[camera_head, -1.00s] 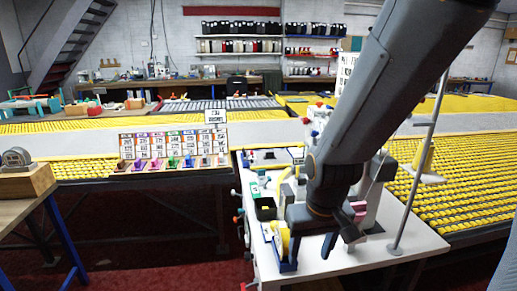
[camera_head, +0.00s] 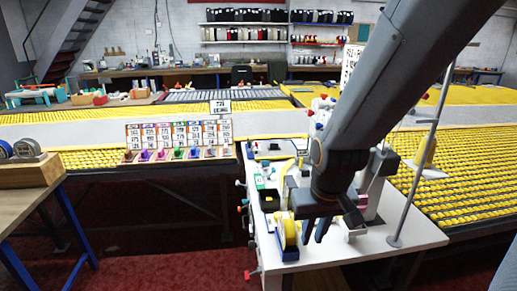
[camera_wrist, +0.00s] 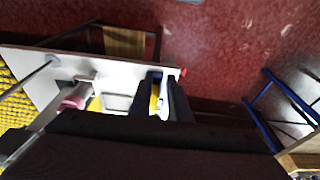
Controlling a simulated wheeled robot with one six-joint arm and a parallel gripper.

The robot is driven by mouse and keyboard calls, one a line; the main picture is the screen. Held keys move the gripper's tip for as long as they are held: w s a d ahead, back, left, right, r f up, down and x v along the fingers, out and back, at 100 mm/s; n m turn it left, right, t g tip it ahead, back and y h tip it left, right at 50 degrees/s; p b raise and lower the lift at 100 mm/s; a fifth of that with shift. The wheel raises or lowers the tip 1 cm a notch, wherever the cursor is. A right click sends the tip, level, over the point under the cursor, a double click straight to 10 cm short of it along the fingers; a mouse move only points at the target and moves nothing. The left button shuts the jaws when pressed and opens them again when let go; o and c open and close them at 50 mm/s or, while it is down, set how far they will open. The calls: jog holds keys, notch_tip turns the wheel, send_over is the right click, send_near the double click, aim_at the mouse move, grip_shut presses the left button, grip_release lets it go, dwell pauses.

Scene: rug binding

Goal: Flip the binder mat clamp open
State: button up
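My gripper (camera_head: 316,231) hangs over the white worktable (camera_head: 390,252), fingers pointing down, just right of a yellow roll in a blue holder (camera_head: 288,236). In the wrist view its two dark fingers (camera_wrist: 162,102) stand apart, with blue and yellow parts showing between and below them. No held thing shows. A small grey metal piece (camera_head: 355,223) sits on the tabletop to the right of the fingers. I cannot tell whether it is the binder mat clamp or whether the clamp is open; my arm and gripper hide part of this area.
A thin upright pole (camera_head: 420,150) stands at the table's right. A black bin (camera_head: 269,198) is left of my gripper. Yellow roller beds (camera_head: 470,160) lie beyond. A wooden bench (camera_head: 30,200) is at far left, with open red floor (camera_head: 170,255) between.

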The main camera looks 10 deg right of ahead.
jog(key=shift+g, duration=0.6)
notch_tip(320, 180, down, 9)
jog(key=b, duration=0.7)
jog(key=shift+w+f, duration=0.1)
jog(key=shift+f, duration=0.05)
grip_shut()
